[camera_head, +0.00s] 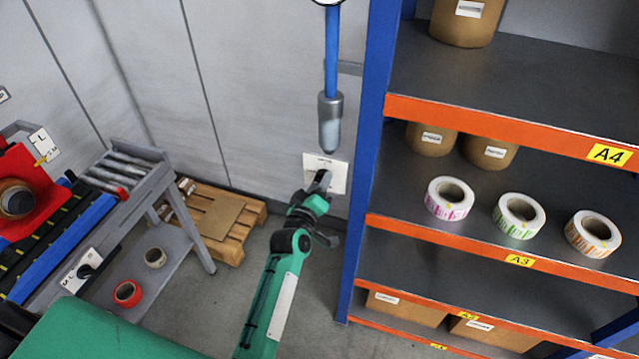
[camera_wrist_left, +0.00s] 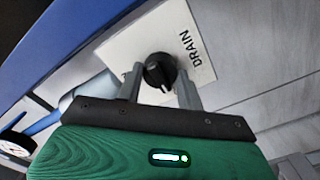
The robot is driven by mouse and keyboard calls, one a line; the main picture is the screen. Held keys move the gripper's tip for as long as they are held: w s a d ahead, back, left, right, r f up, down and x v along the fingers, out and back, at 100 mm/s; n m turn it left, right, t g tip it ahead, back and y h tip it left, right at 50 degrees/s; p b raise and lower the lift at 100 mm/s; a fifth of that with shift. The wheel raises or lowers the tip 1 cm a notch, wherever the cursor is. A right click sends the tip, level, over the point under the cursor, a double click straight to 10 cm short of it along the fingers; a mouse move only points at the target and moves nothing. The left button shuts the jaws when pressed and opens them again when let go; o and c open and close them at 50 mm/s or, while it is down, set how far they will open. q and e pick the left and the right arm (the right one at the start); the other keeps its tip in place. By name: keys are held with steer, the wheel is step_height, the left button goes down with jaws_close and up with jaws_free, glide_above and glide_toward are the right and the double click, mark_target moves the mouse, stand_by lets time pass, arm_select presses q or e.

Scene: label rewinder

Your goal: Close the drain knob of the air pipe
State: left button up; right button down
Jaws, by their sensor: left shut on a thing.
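The blue air pipe (camera_head: 331,50) hangs down the wall in the head view and ends in a grey cylinder (camera_head: 330,125). Below it is a white plate (camera_head: 338,172) on the wall, which reads DRAIN in the left wrist view (camera_wrist_left: 200,75). The black drain knob (camera_wrist_left: 159,72) sits on this plate. My left gripper (camera_wrist_left: 160,85) has one finger on each side of the knob and is shut on it. In the head view my left gripper (camera_head: 322,185) covers the knob. My right gripper is not in view.
A blue and orange shelf rack (camera_head: 375,150) stands close to the right of my left arm, with label rolls (camera_head: 450,198) and boxes. A roller bench (camera_head: 140,160) and a wooden pallet (camera_head: 215,235) are at the left. Open floor lies between.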

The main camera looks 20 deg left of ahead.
arm_select(q)
steer(key=shift+n, duration=0.3)
stand_by(0.4)
steer(key=o, duration=1)
steer(key=s+p, duration=0.4)
steer(key=s, duration=0.9)
steer(key=shift+s+a, duration=0.25)
steer(key=shift+s, duration=0.15)
